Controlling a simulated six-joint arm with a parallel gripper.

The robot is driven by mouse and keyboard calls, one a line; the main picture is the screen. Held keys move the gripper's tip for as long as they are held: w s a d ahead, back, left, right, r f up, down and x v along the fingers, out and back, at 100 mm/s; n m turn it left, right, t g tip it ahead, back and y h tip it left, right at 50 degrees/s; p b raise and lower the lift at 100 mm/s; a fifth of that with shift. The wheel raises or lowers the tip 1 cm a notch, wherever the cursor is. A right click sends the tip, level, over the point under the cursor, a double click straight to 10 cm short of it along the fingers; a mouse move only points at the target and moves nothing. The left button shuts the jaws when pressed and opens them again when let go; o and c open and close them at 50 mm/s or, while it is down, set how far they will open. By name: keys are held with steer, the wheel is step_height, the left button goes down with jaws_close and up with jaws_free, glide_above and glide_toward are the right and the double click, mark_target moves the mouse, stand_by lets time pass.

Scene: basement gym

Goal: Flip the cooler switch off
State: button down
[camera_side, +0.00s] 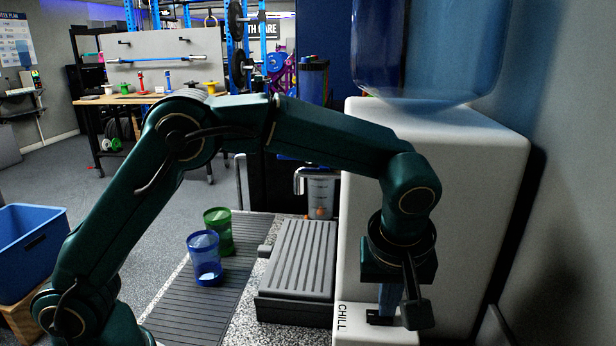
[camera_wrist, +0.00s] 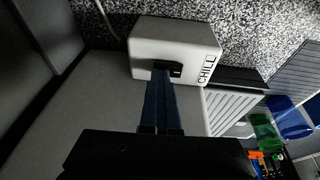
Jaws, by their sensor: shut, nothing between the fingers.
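The white water cooler (camera_side: 465,190) stands at the right of the side view with a big blue bottle (camera_side: 430,50) on top. A white box marked CHILL (camera_side: 343,330) sits low at its front, and the box also shows in the wrist view (camera_wrist: 180,40). A small black switch (camera_side: 376,319) is on this box; in the wrist view it (camera_wrist: 175,70) is partly hidden by my fingers. My gripper (camera_side: 386,308) points down, shut and empty, with its blue fingertips (camera_wrist: 161,78) right at the switch. I cannot tell whether they touch it or which way it is set.
A grey ribbed drip tray (camera_side: 303,255) lies left of the cooler. A blue cup (camera_side: 205,258) and a green cup (camera_side: 218,231) stand on a dark mat. A clear dispenser container (camera_side: 320,195) is behind the tray. A blue bin (camera_side: 30,245) is at far left.

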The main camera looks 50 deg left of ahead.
steer(key=shift+s+a, duration=0.5)
steer(key=shift+s, duration=0.05)
steer(key=shift+r, duration=0.15)
steer(key=shift+r, duration=0.3)
steer(key=v, duration=1.3)
steer(key=shift+w+a, duration=0.2)
steer(key=shift+a, duration=0.15)
steer(key=shift+r, duration=0.1)
steer(key=shift+w+d+r, duration=0.15)
steer(key=shift+w+d, duration=0.3)
steer(key=shift+d, duration=0.05)
